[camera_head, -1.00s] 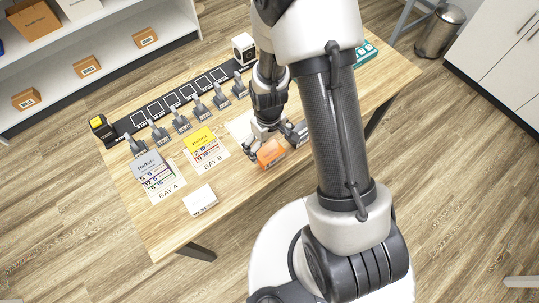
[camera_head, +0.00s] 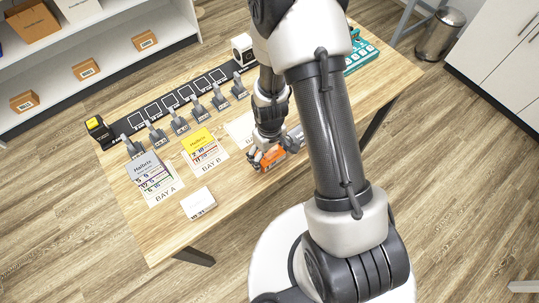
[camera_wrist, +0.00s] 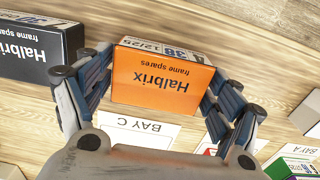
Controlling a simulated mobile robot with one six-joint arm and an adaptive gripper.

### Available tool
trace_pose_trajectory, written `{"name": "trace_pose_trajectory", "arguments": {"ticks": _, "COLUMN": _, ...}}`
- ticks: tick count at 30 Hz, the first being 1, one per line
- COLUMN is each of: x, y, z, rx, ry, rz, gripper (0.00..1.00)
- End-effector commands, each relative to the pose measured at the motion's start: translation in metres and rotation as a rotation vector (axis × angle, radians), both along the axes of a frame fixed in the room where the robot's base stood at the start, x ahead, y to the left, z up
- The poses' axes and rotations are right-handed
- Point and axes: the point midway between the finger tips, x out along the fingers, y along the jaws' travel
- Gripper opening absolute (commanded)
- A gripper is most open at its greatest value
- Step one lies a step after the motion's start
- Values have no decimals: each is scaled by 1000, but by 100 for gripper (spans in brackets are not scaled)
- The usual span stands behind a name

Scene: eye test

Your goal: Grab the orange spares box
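The orange spares box (camera_head: 268,162) is on the table near its front edge, partly covered by my gripper in the head view. In the wrist view the orange box (camera_wrist: 162,82) shows its top face, reading "Halbrix frame spares", and a white label on one side. My gripper (camera_wrist: 162,88) is down around it, one finger on each side. The fingers stand wide and close to the box's sides; I see no clear firm contact. A dark grey Halbrix box (camera_wrist: 38,50) stands beside the left finger.
A BAY C card (camera_wrist: 140,128) lies by the orange box. Stacked boxes stand on the BAY A card (camera_head: 165,193) and BAY B card (camera_head: 212,164). A white box (camera_head: 198,203) is at the front left. A dark strip (camera_head: 170,103) with grey holders runs along the back.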

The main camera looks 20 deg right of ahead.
Motion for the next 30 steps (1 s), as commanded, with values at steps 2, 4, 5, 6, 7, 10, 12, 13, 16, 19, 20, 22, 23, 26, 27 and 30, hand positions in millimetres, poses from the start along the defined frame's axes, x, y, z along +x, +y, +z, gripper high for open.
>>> {"name": "trace_pose_trajectory", "arguments": {"ticks": 2, "x": 0, "y": 0, "z": 0, "rx": 0, "ry": 0, "rz": 0, "gripper": 74}}
{"name": "trace_pose_trajectory", "arguments": {"ticks": 4, "x": 0, "y": 0, "z": 0, "rx": 0, "ry": 0, "rz": 0, "gripper": 70}}
{"name": "trace_pose_trajectory", "arguments": {"ticks": 5, "x": 0, "y": 0, "z": 0, "rx": 0, "ry": 0, "rz": 0, "gripper": 68}}
{"name": "trace_pose_trajectory", "arguments": {"ticks": 6, "x": 0, "y": 0, "z": 0, "rx": 0, "ry": 0, "rz": 0, "gripper": 65}}
{"name": "trace_pose_trajectory", "arguments": {"ticks": 7, "x": 0, "y": 0, "z": 0, "rx": 0, "ry": 0, "rz": 0, "gripper": 63}}
{"name": "trace_pose_trajectory", "arguments": {"ticks": 10, "x": 0, "y": 0, "z": 0, "rx": 0, "ry": 0, "rz": 0, "gripper": 56}}
{"name": "trace_pose_trajectory", "arguments": {"ticks": 12, "x": 0, "y": 0, "z": 0, "rx": 0, "ry": 0, "rz": 0, "gripper": 52}}
{"name": "trace_pose_trajectory", "arguments": {"ticks": 13, "x": 0, "y": 0, "z": 0, "rx": 0, "ry": 0, "rz": 0, "gripper": 50}}
{"name": "trace_pose_trajectory", "arguments": {"ticks": 16, "x": 0, "y": 0, "z": 0, "rx": 0, "ry": 0, "rz": 0, "gripper": 49}}
{"name": "trace_pose_trajectory", "arguments": {"ticks": 19, "x": 0, "y": 0, "z": 0, "rx": 0, "ry": 0, "rz": 0, "gripper": 49}}
{"name": "trace_pose_trajectory", "arguments": {"ticks": 20, "x": 0, "y": 0, "z": 0, "rx": 0, "ry": 0, "rz": 0, "gripper": 49}}
{"name": "trace_pose_trajectory", "arguments": {"ticks": 22, "x": 0, "y": 0, "z": 2, "rx": 0, "ry": -1, "rz": 0, "gripper": 49}}
{"name": "trace_pose_trajectory", "arguments": {"ticks": 23, "x": 0, "y": 0, "z": 4, "rx": 0, "ry": -1, "rz": 0, "gripper": 49}}
{"name": "trace_pose_trajectory", "arguments": {"ticks": 26, "x": 1, "y": 0, "z": 11, "rx": 0, "ry": -2, "rz": 0, "gripper": 48}}
{"name": "trace_pose_trajectory", "arguments": {"ticks": 27, "x": 1, "y": 0, "z": 16, "rx": 0, "ry": -1, "rz": 0, "gripper": 48}}
{"name": "trace_pose_trajectory", "arguments": {"ticks": 30, "x": 1, "y": 0, "z": 33, "rx": 0, "ry": -4, "rz": 0, "gripper": 48}}
